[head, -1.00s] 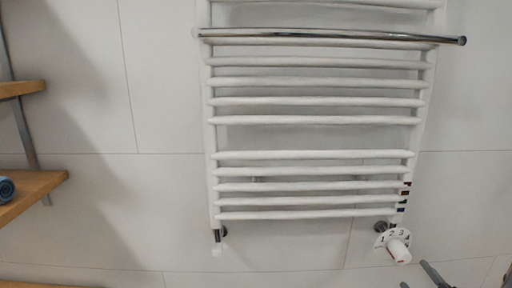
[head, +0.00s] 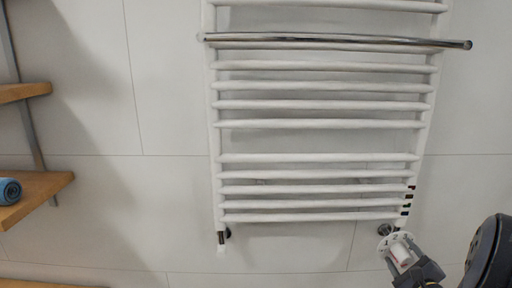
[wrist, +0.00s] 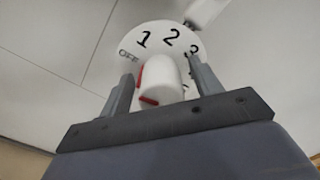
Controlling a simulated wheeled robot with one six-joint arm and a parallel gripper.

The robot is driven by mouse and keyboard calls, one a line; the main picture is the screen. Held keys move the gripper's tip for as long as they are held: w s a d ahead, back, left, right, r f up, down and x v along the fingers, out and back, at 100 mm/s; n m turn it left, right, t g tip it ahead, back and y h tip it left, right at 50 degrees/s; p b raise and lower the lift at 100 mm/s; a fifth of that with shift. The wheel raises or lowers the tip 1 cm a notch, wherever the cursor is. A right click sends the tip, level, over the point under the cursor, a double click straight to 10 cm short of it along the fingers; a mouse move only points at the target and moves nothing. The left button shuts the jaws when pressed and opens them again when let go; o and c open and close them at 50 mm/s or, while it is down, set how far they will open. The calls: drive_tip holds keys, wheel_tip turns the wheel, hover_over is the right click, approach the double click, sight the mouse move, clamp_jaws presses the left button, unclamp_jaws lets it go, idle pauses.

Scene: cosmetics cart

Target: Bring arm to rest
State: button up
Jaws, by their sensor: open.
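My gripper (head: 410,267) is at the lower right of the head view, in front of the radiator's white dial. In the wrist view my gripper (wrist: 160,88) is open, with one finger on each side of the white knob (wrist: 156,75). The knob has red marks and stands before a round plate (wrist: 172,38) numbered 1, 2, 3 with OFF at the left. The knob also shows in the head view (head: 400,253), partly covered by my gripper. I cannot tell whether the fingers touch it.
A white towel radiator (head: 318,160) with a chrome rail (head: 335,42) is on the tiled wall, above and left of my gripper. Wooden shelves (head: 38,186) are at the far left, one with a blue rolled item (head: 9,191).

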drive_tip(key=m+p, duration=0.1)
drive_tip(key=p, duration=0.1)
drive_tip(key=m+p, duration=0.4)
drive_tip(key=shift+d+r+p, duration=0.1)
drive_tip(key=shift+r+p, duration=0.15)
drive_tip(key=shift+p, duration=0.15)
drive_tip(key=m+p, duration=0.4)
drive_tip(key=p, duration=0.2)
drive_tip(key=shift+d+m, duration=0.1)
drive_tip(key=shift+m, duration=0.3)
drive_tip(key=m+p, duration=0.6)
drive_tip(key=shift+d+m+p, duration=0.1)
drive_tip(key=shift+m+p, duration=0.2)
drive_tip(key=shift+p, duration=0.1)
drive_tip(key=m+p, duration=0.2)
drive_tip(key=m, duration=0.1)
drive_tip(key=shift+f+p, duration=0.1)
drive_tip(key=shift+p, duration=0.3)
drive_tip(key=shift+f+m+p, duration=0.1)
drive_tip(key=shift+m+p, duration=0.2)
drive_tip(key=shift+m, duration=0.3)
